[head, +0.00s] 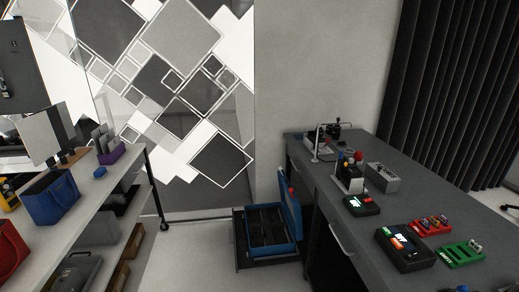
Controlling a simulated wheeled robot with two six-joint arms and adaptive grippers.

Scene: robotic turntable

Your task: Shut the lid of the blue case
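The blue case (249,222) sits low near the floor in the middle of the head view, beside the dark desk. It is open, and its dark compartments show inside. Its blue lid (291,208) stands roughly upright on the right side of the case, close to the desk's end. A small red spot shows on the lid. A dark tray or base shows under and around the case; I cannot tell which. Neither of my grippers is in view.
A long grey desk (345,217) on the right holds devices and red and green boards. A shelf (95,190) on the left holds a blue bin (50,200) and a red bin (10,252). Clear floor (190,262) lies between shelf and case.

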